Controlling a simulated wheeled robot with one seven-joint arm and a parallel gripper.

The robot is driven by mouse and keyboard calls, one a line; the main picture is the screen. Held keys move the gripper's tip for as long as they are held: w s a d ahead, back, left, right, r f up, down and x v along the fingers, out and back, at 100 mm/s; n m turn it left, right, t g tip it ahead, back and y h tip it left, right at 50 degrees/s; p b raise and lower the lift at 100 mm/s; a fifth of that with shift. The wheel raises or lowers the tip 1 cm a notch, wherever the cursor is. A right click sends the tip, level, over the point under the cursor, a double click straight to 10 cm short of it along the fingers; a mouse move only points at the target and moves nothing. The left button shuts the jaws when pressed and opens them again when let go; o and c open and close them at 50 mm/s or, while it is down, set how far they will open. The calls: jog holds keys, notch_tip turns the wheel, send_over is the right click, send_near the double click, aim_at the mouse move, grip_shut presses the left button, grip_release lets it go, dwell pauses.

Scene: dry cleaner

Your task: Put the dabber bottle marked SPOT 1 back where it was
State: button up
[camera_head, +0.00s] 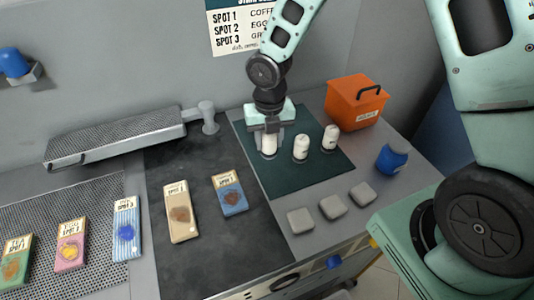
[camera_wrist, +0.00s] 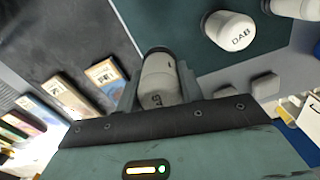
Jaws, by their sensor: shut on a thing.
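My gripper (camera_head: 267,138) is shut on a white dabber bottle (camera_head: 269,146) at the left end of a dark green mat (camera_head: 285,178). The held bottle also shows between the fingers in the wrist view (camera_wrist: 158,80), upside down lettering partly visible; I cannot read a full label. It is upright, at or just above the mat; I cannot tell if it touches. Two other white bottles, a middle one (camera_head: 300,148) and a right one (camera_head: 330,137), stand upright on the mat to its right. The wall sign (camera_head: 232,28) lists SPOT 1, SPOT 2 and SPOT 3.
An orange box (camera_head: 352,104) with a black handle stands behind right. A blue round-bodied item (camera_head: 391,158) and grey pads (camera_head: 332,206) lie right and in front. Stained fabric cards (camera_head: 181,212) lie left on the dark surface. A perforated sleeve board (camera_head: 115,138) stands back left.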

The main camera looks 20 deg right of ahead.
aim_at(269, 156)
jog(key=shift+f+p, duration=0.45)
jog(key=shift+f, duration=2.6)
jog(key=shift+f, duration=0.1)
jog(key=shift+f, duration=0.1)
jog(key=o, duration=1)
